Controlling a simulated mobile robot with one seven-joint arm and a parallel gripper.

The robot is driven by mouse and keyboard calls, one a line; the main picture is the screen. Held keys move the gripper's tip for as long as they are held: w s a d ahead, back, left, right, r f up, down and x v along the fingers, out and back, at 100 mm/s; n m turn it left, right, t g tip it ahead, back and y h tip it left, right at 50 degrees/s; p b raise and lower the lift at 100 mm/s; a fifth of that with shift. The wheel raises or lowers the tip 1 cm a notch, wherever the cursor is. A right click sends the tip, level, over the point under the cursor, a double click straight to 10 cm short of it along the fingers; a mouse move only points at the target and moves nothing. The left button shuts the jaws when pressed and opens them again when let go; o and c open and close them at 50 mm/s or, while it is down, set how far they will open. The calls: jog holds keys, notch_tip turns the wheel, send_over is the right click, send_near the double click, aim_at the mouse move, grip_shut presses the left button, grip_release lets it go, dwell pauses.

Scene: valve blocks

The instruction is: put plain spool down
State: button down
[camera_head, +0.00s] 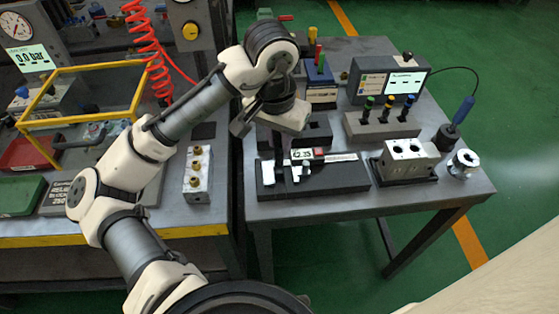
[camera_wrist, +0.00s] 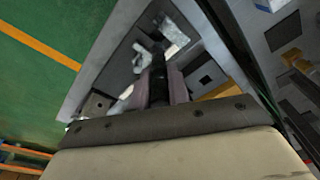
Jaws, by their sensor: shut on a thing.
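My gripper (camera_head: 277,128) hangs over the left part of the right-hand table, beside the dark slotted block and behind the caliper. In the wrist view my gripper (camera_wrist: 158,92) is shut on a dark, slim cylinder, the plain spool (camera_wrist: 158,78). Its far end points down toward the table. In the head view the spool is mostly hidden by my wrist and hard to tell from the dark blocks. I cannot tell whether its lower end touches anything.
A caliper (camera_head: 325,159) lies on a dark block (camera_head: 340,178) in front. A dark slotted block (camera_head: 318,132) stands close by. A silver valve block (camera_head: 407,165), a stand of plug gauges (camera_head: 382,124) and a ring (camera_head: 464,161) stand to the right. A display box (camera_head: 390,80) is behind.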

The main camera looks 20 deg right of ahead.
aim_at(277, 134)
jog(key=shift+f, duration=3.6)
jog(key=shift+f, duration=0.15)
jog(key=c, duration=1.3)
grip_release()
jog(key=shift+c, duration=0.2)
jog(key=r, duration=0.8)
jog(key=s+a+r, duration=0.1)
jog(key=r, duration=0.3)
jog(key=shift+r, duration=0.15)
